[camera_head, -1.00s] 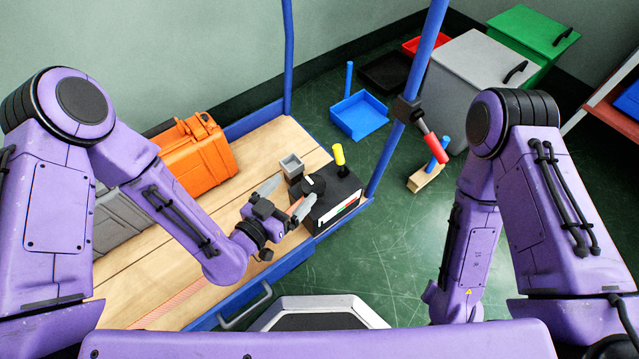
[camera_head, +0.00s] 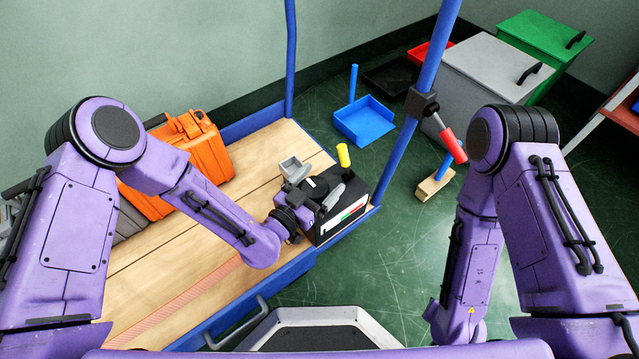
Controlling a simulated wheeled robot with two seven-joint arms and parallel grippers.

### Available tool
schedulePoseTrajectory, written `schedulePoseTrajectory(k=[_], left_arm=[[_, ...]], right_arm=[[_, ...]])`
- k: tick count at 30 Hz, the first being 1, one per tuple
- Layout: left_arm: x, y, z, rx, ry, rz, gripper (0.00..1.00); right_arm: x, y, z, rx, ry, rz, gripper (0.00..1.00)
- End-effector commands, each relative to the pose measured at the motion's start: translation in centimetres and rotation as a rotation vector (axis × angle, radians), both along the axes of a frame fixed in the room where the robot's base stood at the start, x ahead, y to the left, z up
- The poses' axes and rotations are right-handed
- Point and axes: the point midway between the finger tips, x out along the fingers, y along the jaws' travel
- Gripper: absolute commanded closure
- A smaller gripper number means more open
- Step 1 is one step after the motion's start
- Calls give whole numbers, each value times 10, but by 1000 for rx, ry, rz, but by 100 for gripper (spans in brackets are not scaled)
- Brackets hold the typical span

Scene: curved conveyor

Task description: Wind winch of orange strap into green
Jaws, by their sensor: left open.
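The winch (camera_head: 341,224) is a black box with a red, white and green gauge on its near side. It stands at the right edge of the wooden bed. A yellow crank knob (camera_head: 343,155) stands upright above its far end. The orange strap (camera_head: 185,298) runs flat along the near part of the bed. My left gripper (camera_head: 313,189) is open over the top of the winch, its fingers on either side of a dark part there. I cannot tell whether they touch it. The gauge's pointer is too small to read. My right gripper is out of sight.
An orange case (camera_head: 205,155) and a grey case (camera_head: 127,222) stand at the back left of the bed. Blue posts (camera_head: 408,115) rise at its edges. A blue tray (camera_head: 365,122), a grey bin (camera_head: 492,75) and a green bin (camera_head: 550,42) stand on the floor.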

Motion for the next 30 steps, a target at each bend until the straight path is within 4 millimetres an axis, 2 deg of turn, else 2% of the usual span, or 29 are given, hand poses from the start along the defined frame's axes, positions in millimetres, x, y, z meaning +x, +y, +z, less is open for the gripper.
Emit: schedulePoseTrajectory(k=[8,12,13,23,30], left_arm=[[2,-2,1,0,0,0,9],[2,-2,1,0,0,0,54],[2,-2,1,0,0,0,60],[2,-2,0,1,-1,-33,60],[0,-3,0,3,-2,-168,60]], right_arm=[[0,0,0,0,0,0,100],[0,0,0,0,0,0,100],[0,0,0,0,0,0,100],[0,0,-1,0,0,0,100],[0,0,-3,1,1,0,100]])
